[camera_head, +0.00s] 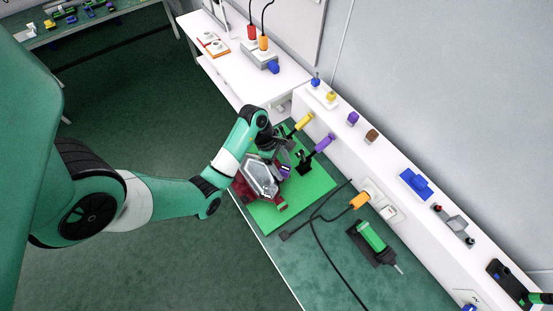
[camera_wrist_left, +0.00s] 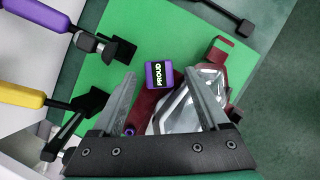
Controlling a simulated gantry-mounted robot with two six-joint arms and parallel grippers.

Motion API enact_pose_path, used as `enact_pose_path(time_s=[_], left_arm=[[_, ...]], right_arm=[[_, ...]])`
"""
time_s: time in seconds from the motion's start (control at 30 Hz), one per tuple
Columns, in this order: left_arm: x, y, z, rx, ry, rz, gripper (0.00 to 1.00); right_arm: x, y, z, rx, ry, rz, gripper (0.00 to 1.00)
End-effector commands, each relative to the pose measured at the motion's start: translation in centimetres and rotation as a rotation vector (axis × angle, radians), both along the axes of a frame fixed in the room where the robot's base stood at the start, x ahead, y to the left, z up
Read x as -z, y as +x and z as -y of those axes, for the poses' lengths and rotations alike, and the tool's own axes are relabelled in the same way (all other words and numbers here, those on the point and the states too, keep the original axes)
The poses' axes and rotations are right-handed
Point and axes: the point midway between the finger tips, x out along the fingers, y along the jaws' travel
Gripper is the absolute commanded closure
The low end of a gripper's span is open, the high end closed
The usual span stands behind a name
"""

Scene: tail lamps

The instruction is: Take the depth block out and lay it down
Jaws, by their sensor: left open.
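The depth block looks to be the small purple block (camera_wrist_left: 159,75) with a black "PROUD" label. It sits against the dark red edge of the tail lamp (camera_wrist_left: 186,108) in the left wrist view, and in the head view it shows small (camera_head: 285,170). The lamp, with a clear faceted lens (camera_head: 262,177), lies on the green mat (camera_head: 312,183). My left gripper (camera_wrist_left: 163,84) is open above the lamp, its two fingertips apart with the block showing between them. Whether the fingers touch the block cannot be told. My right gripper is not in view.
A yellow-handled tool (camera_head: 303,122) and a purple-handled tool (camera_head: 323,143) stand close beside the lamp, with black heads. A green-and-black power tool (camera_head: 371,236) and black cables lie at the right. The near right of the mat is bare.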

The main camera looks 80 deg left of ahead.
Motion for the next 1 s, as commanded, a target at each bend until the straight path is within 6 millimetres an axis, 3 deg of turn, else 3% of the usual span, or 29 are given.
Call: enact_pose_path(time_s=[0.03,0.2,0.5,0.93,1.0], left_arm=[[1.1,0.2,0.3,0.002,-0.002,-0.001,0.22],[2.4,0.8,0.6,0.001,0.0,0.0,0.22],[2.6,0.9,0.7,0.001,0.0,0.0,0.22],[2.5,0.9,0.7,0.001,0.0,0.002,1.0],[2.5,0.9,0.7,0.001,0.0,0.002,1.0]], right_arm=[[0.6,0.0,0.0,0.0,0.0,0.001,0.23],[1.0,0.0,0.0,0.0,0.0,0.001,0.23],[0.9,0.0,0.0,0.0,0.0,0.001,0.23],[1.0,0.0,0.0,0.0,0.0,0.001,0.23],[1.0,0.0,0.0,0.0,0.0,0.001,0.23]])
